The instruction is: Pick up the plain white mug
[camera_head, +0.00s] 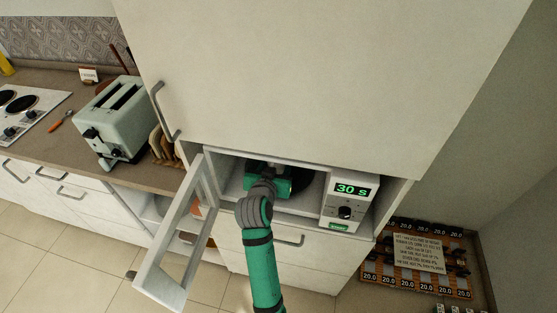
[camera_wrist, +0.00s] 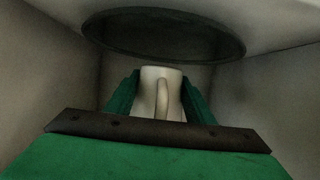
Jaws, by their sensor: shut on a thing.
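The plain white mug (camera_wrist: 173,84) shows in the wrist view inside the microwave, with its handle facing the camera. My gripper (camera_wrist: 162,92) has a green finger on each side of the mug and is shut on it. In the head view my gripper (camera_head: 270,182) reaches into the open microwave (camera_head: 228,190). The mug is hidden there behind my gripper and arm. The mug's base and what it rests on are hidden in the wrist view.
The microwave door (camera_head: 180,240) stands open at the left of my arm. A control panel (camera_head: 346,203) reading 30 s is at the right. A dark round plate (camera_wrist: 165,35) is above the mug in the wrist view. Cavity walls are close. A toaster (camera_head: 108,120) stands on the left counter.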

